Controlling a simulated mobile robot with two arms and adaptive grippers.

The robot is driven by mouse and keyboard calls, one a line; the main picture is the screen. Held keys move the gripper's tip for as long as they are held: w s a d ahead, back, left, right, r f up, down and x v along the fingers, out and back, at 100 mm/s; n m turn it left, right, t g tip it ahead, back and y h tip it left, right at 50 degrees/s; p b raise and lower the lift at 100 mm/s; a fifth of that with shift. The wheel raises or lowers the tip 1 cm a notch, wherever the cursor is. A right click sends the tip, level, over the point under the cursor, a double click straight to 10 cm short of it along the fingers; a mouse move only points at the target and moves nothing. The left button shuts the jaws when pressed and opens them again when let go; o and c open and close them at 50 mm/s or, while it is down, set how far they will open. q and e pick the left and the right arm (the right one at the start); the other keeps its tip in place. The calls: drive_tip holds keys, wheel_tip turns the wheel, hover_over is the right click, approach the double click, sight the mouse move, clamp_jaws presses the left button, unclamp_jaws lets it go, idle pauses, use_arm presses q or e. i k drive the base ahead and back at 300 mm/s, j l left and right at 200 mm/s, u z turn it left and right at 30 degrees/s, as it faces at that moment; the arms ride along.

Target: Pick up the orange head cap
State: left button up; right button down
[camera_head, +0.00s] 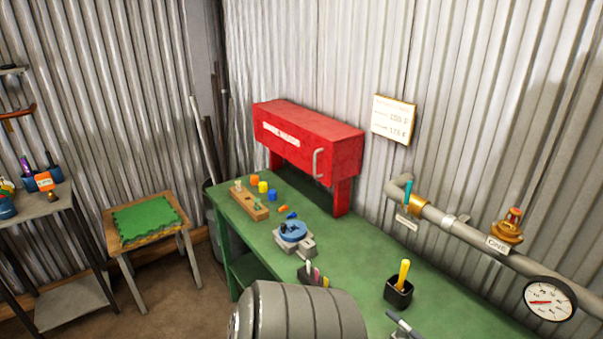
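An orange cap (254,180) stands at the far left end of the green workbench (345,255), in a row with a yellow cap (263,187) and a blue cap (272,195). All are small in this view. A smaller orange piece (283,208) lies nearer, beside a small blue piece (292,215). Neither of my grippers can be made out.
A wooden block (249,202) with small pieces, a blue-topped fixture (293,236) and a black cup (398,292) stand on the bench. A red cabinet (308,140) rises behind the caps. A pipe (465,229) runs along the right wall. A green-topped stool (147,219) stands left.

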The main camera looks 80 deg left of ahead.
sight(254, 178)
drive_tip(key=k+j+u, duration=0.1)
drive_tip(key=u, duration=2.9)
drive_tip(key=z, duration=1.7)
drive_tip(key=j, duration=0.5)
drive_tip(key=i+j, duration=0.1)
drive_tip(key=j, duration=0.4)
